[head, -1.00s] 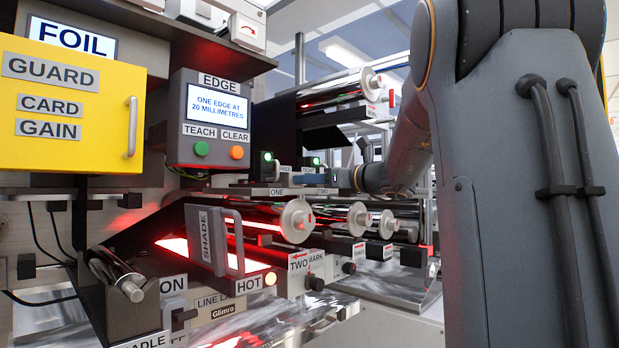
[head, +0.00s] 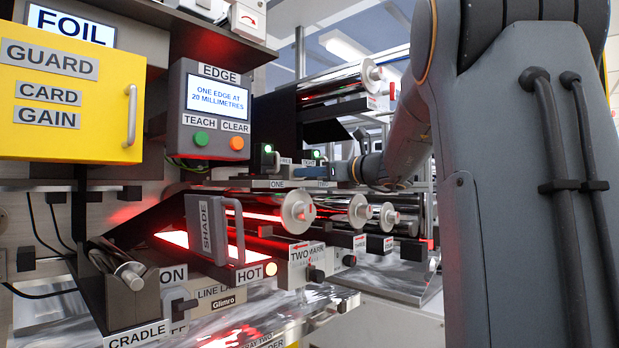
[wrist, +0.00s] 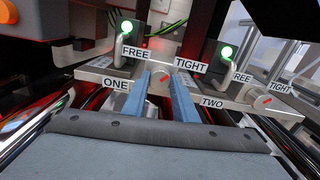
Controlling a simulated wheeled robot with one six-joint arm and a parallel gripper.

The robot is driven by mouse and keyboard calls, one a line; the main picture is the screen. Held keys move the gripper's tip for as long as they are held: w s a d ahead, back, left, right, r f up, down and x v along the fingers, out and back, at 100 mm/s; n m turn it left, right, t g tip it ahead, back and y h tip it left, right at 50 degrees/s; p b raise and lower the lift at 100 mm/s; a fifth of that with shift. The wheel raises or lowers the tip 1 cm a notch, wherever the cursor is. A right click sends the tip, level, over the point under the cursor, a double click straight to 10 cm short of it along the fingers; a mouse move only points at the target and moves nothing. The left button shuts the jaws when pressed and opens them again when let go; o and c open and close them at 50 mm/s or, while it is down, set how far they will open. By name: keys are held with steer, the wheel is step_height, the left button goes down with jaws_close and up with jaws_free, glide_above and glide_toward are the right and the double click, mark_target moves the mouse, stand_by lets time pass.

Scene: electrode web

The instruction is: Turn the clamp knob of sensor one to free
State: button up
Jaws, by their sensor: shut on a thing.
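The clamp knob of sensor one (wrist: 165,77) is a small silvery knob with a red mark, set between the FREE (wrist: 135,53) and TIGHT (wrist: 190,65) labels. Its red mark slants up to the right, toward the TIGHT side. The ONE plate (wrist: 116,84) is just left of it. My gripper (wrist: 164,80) has its two blue fingers on either side of the knob, shut on it. Sensor one (wrist: 122,40) has a lit green lamp. In the head view my gripper (head: 316,172) is small beside the ONE plate (head: 277,183), and the knob cannot be made out.
Sensor two (wrist: 222,62), with a green lamp and its own red-marked knob (wrist: 268,100), stands close on the right. Shiny rollers (head: 297,208) and a red-lit HOT area (head: 250,273) lie below. The EDGE box (head: 218,110) stands to the left.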

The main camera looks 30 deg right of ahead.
steer(key=shift+n+b, duration=8.6)
steer(key=shift+b, duration=2.55)
steer(key=o, duration=1)
steer(key=shift+o, duration=0.2)
steer(key=v, duration=0.7)
steer(key=shift+s+b, duration=0.3)
steer(key=shift+s, duration=0.05)
steer(key=shift+d, duration=0.1)
